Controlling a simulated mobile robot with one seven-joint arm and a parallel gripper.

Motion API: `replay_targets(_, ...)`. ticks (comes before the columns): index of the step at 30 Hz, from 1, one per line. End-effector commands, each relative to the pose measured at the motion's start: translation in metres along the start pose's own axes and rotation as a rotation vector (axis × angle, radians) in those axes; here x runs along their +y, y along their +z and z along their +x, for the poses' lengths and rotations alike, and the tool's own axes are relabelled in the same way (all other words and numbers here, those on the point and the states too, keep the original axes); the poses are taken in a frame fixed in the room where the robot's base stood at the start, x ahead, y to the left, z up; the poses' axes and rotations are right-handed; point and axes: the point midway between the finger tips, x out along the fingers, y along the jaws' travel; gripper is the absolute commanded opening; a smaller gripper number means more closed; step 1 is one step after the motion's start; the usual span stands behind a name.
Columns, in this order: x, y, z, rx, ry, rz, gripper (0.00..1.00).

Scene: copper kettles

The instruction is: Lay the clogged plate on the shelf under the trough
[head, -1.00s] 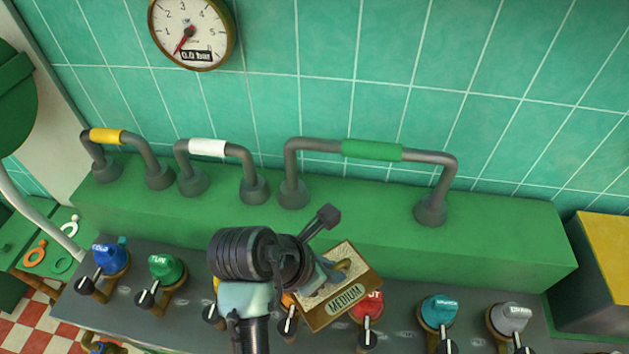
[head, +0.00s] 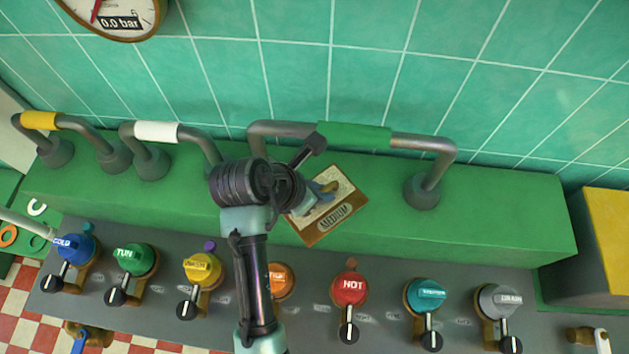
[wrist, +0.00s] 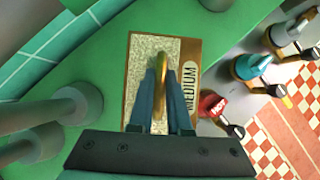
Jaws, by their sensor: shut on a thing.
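The plate (head: 322,222) is a flat, brass-edged square labelled MEDIUM, with a speckled, caked face and a yellow handle. In the wrist view the plate (wrist: 135,75) lies in front of my fingers, its label on the right. My gripper (wrist: 161,95) is shut on the plate's handle. In the head view my gripper (head: 312,200) holds the plate over the green ledge below the green-sleeved pipe; whether the plate touches the ledge I cannot tell. I cannot make out a trough or a shelf under it in these views.
The green ledge (head: 490,222) carries grey pipe loops with yellow, white and green sleeves (head: 354,135). In front is a grey panel with coloured knobs, including a red HOT knob (head: 349,288). A yellow-topped box (head: 610,225) stands at the right. Green tiles rise behind.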

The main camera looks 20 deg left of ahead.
Motion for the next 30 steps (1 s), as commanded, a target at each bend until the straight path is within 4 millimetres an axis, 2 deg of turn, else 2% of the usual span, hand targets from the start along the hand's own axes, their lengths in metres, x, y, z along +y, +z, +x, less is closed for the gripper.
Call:
replay_targets(14,0.001,-0.025,0.041,-0.005,0.003,0.001,0.0)
replay_targets(25,0.002,-0.028,0.045,-0.006,0.004,0.003,0.0)
replay_targets(26,0.001,-0.03,0.046,-0.001,0.001,0.001,0.21)
replay_targets(30,0.001,-0.029,0.046,-0.001,0.001,0.001,0.46)
